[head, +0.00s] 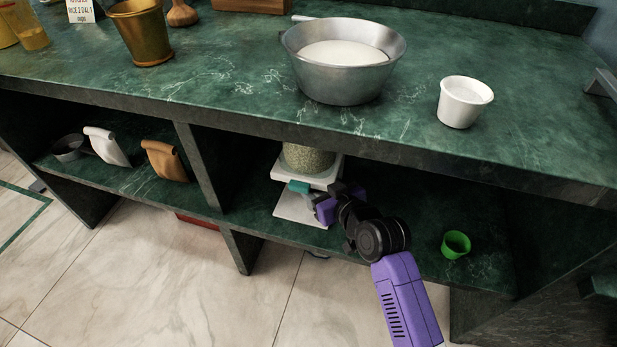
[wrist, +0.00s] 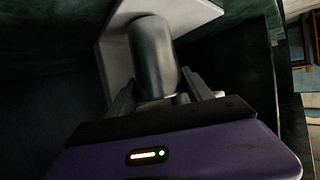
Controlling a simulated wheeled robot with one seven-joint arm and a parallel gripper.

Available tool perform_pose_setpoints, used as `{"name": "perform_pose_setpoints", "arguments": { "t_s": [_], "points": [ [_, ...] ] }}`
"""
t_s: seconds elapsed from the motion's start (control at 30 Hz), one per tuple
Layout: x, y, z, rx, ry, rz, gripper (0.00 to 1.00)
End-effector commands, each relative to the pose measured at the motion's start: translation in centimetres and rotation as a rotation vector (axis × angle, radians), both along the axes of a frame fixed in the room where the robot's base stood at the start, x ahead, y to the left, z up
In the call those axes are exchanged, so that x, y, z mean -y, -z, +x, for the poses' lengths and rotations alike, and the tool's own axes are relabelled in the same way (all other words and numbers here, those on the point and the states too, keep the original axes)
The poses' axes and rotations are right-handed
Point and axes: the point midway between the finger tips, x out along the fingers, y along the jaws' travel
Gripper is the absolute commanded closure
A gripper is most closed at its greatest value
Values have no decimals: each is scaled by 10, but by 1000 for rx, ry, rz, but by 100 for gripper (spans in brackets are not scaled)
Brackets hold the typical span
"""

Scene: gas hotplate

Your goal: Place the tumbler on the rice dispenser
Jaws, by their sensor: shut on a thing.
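The rice dispenser stands on the lower shelf in the head view, a white body (head: 322,176) with a clear grain-filled jar (head: 308,158) on top and a white base plate (head: 296,209). My gripper (head: 327,203) is in front of it, under the counter. In the wrist view my gripper (wrist: 157,98) is shut on the tumbler (wrist: 152,55), a smooth grey metal cylinder. A white panel (wrist: 120,38) shows close behind the tumbler. In the head view a small teal piece (head: 299,187) shows beside the gripper; I cannot tell what it belongs to. Contact between tumbler and base is hidden.
A green cup (head: 456,244) stands on the shelf to the right. A shelf divider (head: 201,168) is to the left, with two pouches beyond it. The counter edge (head: 400,148) overhangs my gripper. A metal pan (head: 340,75) and white cup (head: 464,103) stand on top.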

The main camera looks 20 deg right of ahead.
Motion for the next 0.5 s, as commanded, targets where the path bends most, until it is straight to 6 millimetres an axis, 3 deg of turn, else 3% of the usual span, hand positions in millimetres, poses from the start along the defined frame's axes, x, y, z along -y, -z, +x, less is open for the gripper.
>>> {"name": "perform_pose_setpoints", "arguments": {
  "t_s": [0.47, 0.5],
  "points": [
    [5, 6, -5, 0, 1, 0, 82],
    [5, 6, -5, -1, 1, 0, 37]
  ]
}}
